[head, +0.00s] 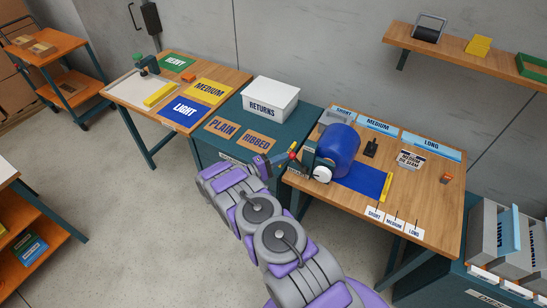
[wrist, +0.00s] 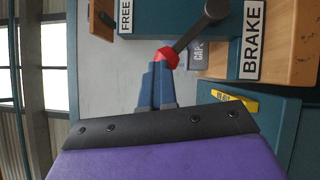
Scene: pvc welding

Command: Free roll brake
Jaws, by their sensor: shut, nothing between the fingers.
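The roll brake lever has a dark bar and a red knob (wrist: 167,57). In the wrist view the bar runs from the knob up to a dark round hub (wrist: 215,10). A FREE label (wrist: 125,16) and a BRAKE label (wrist: 251,41) sit on either side of the lever. My gripper (wrist: 160,72) is shut, with its fingertips at the red knob; I cannot tell whether they touch. In the head view my gripper (head: 282,161) is at the left edge of the right bench, beside the blue roll (head: 338,147). The red knob (head: 292,155) shows there too.
The right wooden bench (head: 433,205) carries a blue sheet (head: 360,181), a yellow strip (head: 386,187) and labelled bins. A teal cabinet with a white RETURNS box (head: 269,103) stands to its left. The floor at left (head: 130,220) is clear.

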